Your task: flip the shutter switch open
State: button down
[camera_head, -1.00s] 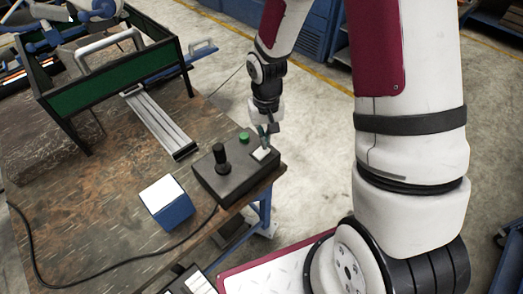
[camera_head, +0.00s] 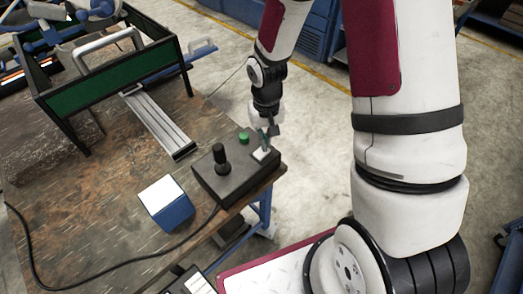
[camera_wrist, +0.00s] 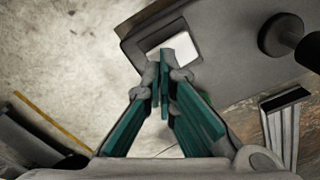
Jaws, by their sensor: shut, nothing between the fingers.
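A black control box (camera_head: 232,180) sits at the near right corner of the table. Its top carries a black joystick (camera_head: 220,157), a green button (camera_head: 244,137) and a white switch plate (camera_head: 261,155), which I take to be the shutter switch. The plate also shows in the wrist view (camera_wrist: 178,46). My gripper (camera_head: 266,143) points down over the plate with its teal fingers together and empty. In the wrist view the fingertips (camera_wrist: 162,72) overlap the plate's near edge. They hide part of it, so I cannot tell contact or the switch position.
A blue box with a white top (camera_head: 168,203) stands left of the control box. A black cable (camera_head: 110,262) runs over the table from the control box. A metal rail (camera_head: 158,125) and a green-sided frame (camera_head: 95,88) stand farther back. Open floor lies right of the table.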

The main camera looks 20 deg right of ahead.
jog(key=shift+f+b, duration=0.3)
jog(key=shift+f, duration=0.4)
dwell(0.3)
jog(key=shift+r+p, duration=1.8)
jog(key=shift+r, duration=1.75)
